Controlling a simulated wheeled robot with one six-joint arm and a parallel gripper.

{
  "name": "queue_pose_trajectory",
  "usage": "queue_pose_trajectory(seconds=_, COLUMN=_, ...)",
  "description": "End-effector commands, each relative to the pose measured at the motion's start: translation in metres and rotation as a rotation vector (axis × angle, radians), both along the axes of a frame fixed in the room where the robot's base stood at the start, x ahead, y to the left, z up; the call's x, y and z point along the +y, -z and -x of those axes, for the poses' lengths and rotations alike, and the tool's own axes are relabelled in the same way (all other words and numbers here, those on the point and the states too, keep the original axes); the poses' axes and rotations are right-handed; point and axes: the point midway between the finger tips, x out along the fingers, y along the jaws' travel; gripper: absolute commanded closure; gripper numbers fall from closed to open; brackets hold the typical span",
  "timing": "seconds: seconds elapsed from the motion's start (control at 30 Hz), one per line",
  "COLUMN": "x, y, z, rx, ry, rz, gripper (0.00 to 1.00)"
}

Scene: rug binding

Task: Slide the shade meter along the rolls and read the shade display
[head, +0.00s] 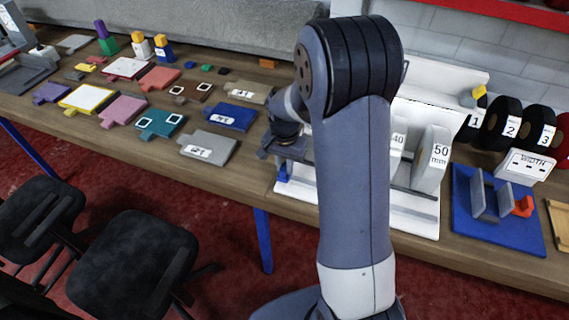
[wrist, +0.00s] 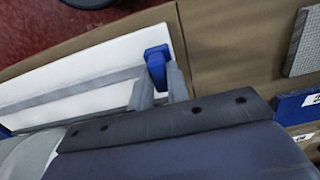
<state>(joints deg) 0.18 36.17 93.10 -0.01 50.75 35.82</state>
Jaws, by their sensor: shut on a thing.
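My gripper (head: 284,160) is at the left end of a white stand (head: 415,217). In the wrist view its fingers (wrist: 160,84) are shut on a small blue slider (wrist: 156,58), which may be the shade meter. The slider sits at the end of a grey rail (wrist: 75,88) along the white stand. It also shows below my gripper in the head view (head: 283,172). Pale rolls stand on the stand, one marked 40 (head: 397,140) and one marked 50 mm (head: 437,160). My arm hides the middle of the stand, and I cannot make out a shade display.
Several coloured swatches lie left of my gripper, the nearest a grey tagged one (head: 209,147) and a blue one (head: 231,117). Black numbered rolls (head: 503,122), a WIDTH sign (head: 527,164) and a blue fixture (head: 470,212) are at the right. Black chairs (head: 133,262) stand before the table.

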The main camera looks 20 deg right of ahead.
Motion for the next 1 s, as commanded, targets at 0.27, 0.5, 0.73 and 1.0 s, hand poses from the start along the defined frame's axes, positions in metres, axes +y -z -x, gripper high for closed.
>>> queue_pose_trajectory(seconds=0.27, x=0.000, y=0.000, z=0.000, rx=0.000, ry=0.000, rz=0.000, gripper=1.00)
queue_pose_trajectory(seconds=0.5, x=-0.026, y=0.001, z=0.018, rx=-0.002, ry=0.005, rz=0.000, gripper=1.00)
queue_pose_trajectory(seconds=0.73, x=-0.041, y=-0.001, z=0.029, rx=-0.002, ry=0.000, rz=0.000, gripper=1.00)
queue_pose_trajectory(seconds=1.0, x=-0.041, y=-0.001, z=0.029, rx=-0.002, ry=0.000, rz=0.000, gripper=0.80)
